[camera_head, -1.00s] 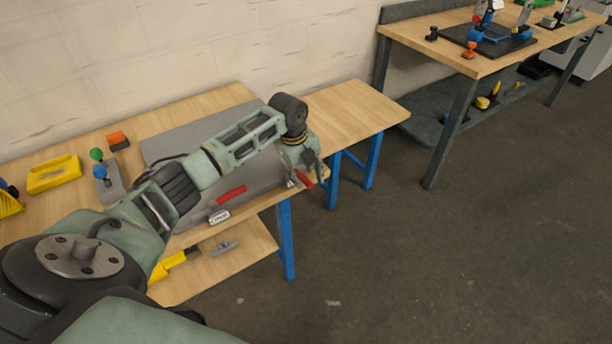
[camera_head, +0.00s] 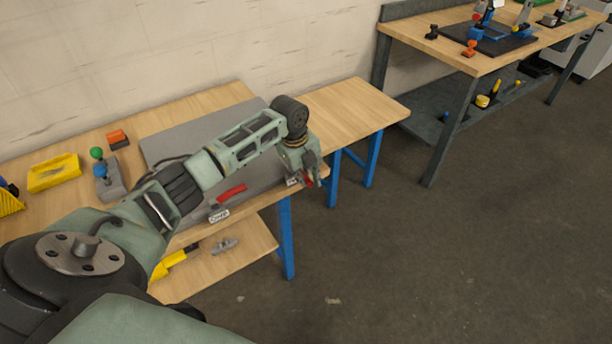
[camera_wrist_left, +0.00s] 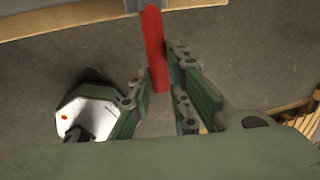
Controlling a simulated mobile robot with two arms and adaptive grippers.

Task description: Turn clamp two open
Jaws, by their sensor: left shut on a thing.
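A second red clamp handle (camera_head: 231,193) lies along the front edge of the grey plate (camera_head: 185,142), left of the gripper. I cannot read a clamp number. My right gripper is not in view.
A block with green and blue knobs (camera_head: 112,188), a yellow tray (camera_head: 54,174) and an orange-black part (camera_head: 117,139) are on the bench's left. A lower shelf (camera_head: 225,265) is below. Open floor lies to the right.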

